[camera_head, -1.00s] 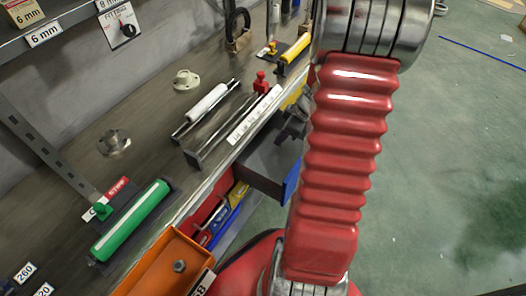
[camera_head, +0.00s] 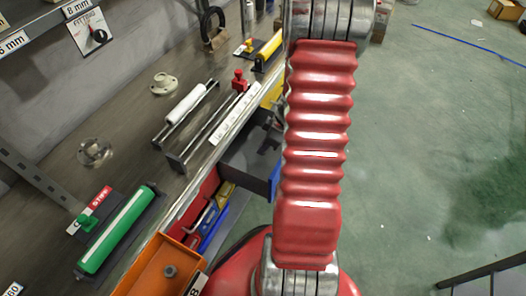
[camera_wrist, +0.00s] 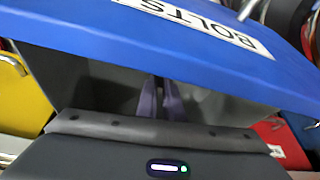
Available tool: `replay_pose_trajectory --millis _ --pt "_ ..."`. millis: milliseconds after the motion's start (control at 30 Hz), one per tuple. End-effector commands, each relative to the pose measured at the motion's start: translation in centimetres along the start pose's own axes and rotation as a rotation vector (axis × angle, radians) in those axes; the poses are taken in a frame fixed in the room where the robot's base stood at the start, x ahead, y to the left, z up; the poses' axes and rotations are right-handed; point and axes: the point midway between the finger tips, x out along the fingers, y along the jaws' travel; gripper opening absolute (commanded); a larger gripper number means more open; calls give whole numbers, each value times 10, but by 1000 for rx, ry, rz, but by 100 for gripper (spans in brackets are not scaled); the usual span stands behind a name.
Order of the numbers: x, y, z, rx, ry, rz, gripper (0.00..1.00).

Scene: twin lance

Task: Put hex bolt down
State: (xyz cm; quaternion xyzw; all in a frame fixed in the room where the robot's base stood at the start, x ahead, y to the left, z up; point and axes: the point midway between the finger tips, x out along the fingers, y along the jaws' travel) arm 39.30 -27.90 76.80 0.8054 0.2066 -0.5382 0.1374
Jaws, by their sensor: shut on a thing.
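In the wrist view my gripper (camera_wrist: 162,100) points into an open grey drawer with a blue front (camera_wrist: 200,42) labelled BOLTS. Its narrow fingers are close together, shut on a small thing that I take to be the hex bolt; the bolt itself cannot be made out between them. In the head view the open drawer (camera_head: 247,160) sticks out from under the bench, left of my red arm. My gripper cannot be clearly made out there.
The bench (camera_head: 125,130) carries a green roller (camera_head: 117,230), a white roller (camera_head: 187,104) and a red-knobbed fixture (camera_head: 239,82). An orange bin (camera_head: 150,262) with a small grey piece (camera_head: 170,271) is at the front. Green floor at right is mostly clear.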

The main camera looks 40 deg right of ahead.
Motion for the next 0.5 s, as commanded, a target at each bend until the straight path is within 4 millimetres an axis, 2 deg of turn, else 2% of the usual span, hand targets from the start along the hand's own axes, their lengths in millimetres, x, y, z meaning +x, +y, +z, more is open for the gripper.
replay_pose_trajectory --millis 200,500 --pt "23 -1 9 0 -1 -2 0" --pt "26 0 10 -2 -1 1 0"
